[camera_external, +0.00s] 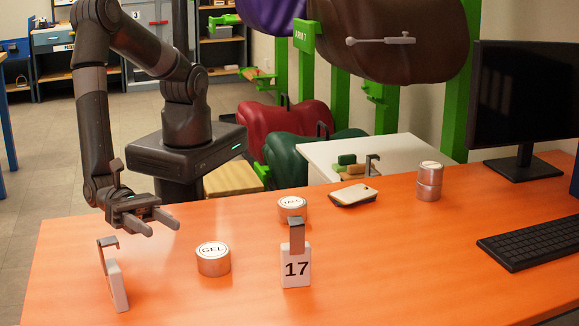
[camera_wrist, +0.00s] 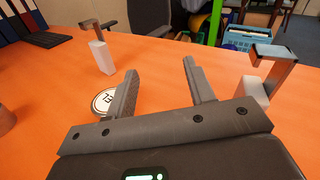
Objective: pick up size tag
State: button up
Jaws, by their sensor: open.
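One size tag, a white block marked 17 (camera_external: 296,268) with a metal hook on top, stands upright on the orange table in the external view. In the wrist view a hooked white tag, apparently the same one, stands at upper left (camera_wrist: 102,58). A second hooked white tag (camera_external: 117,287) stands near the table's left edge, its number not visible; it appears close at the right in the wrist view (camera_wrist: 252,91). My gripper (camera_external: 162,228) is open and empty above the table, near the second tag. Its fingers (camera_wrist: 160,70) have nothing between them.
A GEL tin (camera_external: 213,262) sits between the two tags. Another tin (camera_external: 292,207) is behind tag 17. A white-topped pad (camera_external: 353,195), stacked tins (camera_external: 429,182), a keyboard (camera_external: 535,240) and a monitor (camera_external: 520,100) are further right. The table's front middle is clear.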

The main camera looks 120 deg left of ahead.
aim_at(118, 285)
jog(key=s+d+f+m+h, duration=0.1)
jog(key=s+d+f+m, duration=0.1)
jog(key=s+d+f+m+g+h, duration=0.1)
jog(key=s+d+h, duration=0.1)
jog(key=s, duration=0.1)
jog(key=s+d+f+m+h, duration=0.2)
jog(key=s, duration=0.1)
jog(key=shift+s+d+f+m+g, duration=0.1)
jog(key=shift+d+f+m+g, duration=0.2)
jog(key=shift+d+f+g, duration=0.1)
jog(key=shift+d, duration=0.25)
jog(key=x, duration=1)
jog(key=shift+d+r, duration=0.1)
jog(key=shift+d, duration=0.15)
jog(key=shift+c, duration=0.2)
grip_shut()
